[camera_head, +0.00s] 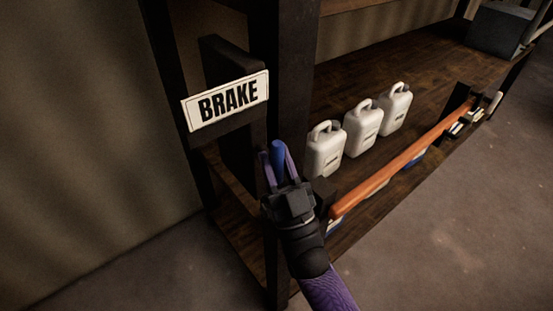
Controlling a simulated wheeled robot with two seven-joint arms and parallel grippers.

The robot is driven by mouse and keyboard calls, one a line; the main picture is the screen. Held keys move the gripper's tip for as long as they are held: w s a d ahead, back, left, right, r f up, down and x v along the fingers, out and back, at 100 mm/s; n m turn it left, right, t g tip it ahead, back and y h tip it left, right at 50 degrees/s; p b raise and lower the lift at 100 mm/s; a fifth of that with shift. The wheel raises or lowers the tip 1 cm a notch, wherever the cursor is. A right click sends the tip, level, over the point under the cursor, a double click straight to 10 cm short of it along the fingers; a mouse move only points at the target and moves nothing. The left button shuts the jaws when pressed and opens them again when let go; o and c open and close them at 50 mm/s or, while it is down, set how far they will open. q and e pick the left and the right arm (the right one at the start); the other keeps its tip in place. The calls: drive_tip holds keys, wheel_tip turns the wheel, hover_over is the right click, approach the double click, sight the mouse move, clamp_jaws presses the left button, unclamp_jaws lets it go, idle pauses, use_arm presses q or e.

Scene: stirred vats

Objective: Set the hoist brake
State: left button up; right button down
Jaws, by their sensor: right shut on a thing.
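A white sign reading BRAKE (228,101) is fixed to a dark plate on the dark frame, left of centre. A blue handle (279,152) shows just below and to the right of the sign, in front of a dark post. My right gripper (277,163) reaches up from the bottom and is shut on the blue handle, with its purple fingers on either side. Only the upper part of the handle shows; my gripper hides its lower part. My left gripper is not in view.
A long orange bar (400,158) runs diagonally along the front of the wooden shelf (408,63), just right of my right gripper. Several white jugs (362,128) stand behind it. A grey box (496,30) is at the far right. The floor (450,240) at lower right is clear.

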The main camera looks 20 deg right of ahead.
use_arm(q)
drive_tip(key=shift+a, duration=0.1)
use_arm(e)
drive_tip(key=shift+f, duration=0.15)
drive_tip(key=c, duration=0.7)
unclamp_jaws()
drive_tip(key=shift+c, duration=0.2)
drive_tip(key=o, duration=0.3)
use_arm(q)
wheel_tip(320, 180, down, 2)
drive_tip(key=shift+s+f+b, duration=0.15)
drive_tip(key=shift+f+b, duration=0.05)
drive_tip(key=shift+b, duration=0.95)
use_arm(e)
drive_tip(key=a+v, duration=0.1)
drive_tip(key=v, duration=0.8)
drive_tip(key=shift+s+d+f, duration=0.2)
drive_tip(key=shift+s+d, duration=0.15)
drive_tip(key=shift+d, duration=0.15)
